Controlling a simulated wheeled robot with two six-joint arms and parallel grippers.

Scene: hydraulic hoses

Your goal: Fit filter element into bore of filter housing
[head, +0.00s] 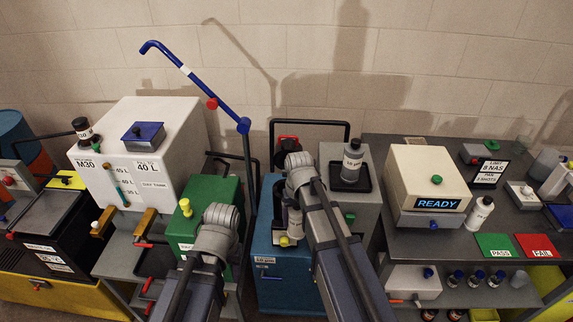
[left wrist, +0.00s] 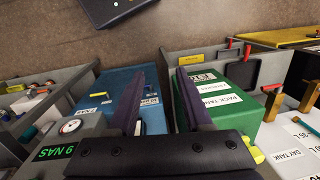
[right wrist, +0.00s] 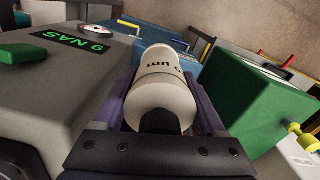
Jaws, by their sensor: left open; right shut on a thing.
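The filter element, a white cylinder with printed lettering (right wrist: 165,85), is held between the fingers of my right gripper (right wrist: 163,95) in the right wrist view. In the head view it shows partly as a pale cylinder (head: 294,222) below my right wrist, over the blue unit (head: 285,290). I cannot make out the filter housing's bore; my right arm covers part of that area. My left gripper (left wrist: 158,105) is open and empty in the left wrist view, its fingers spread over the gap between the blue unit (left wrist: 115,90) and the green tank (left wrist: 225,103).
A second black-capped cylinder (head: 352,160) stands in a black tray on the grey unit. The green tank (head: 190,225) is left of the blue unit. A white day tank (head: 150,180) stands further left. The bench right holds a READY tester (head: 430,180) and PASS and FAIL mats.

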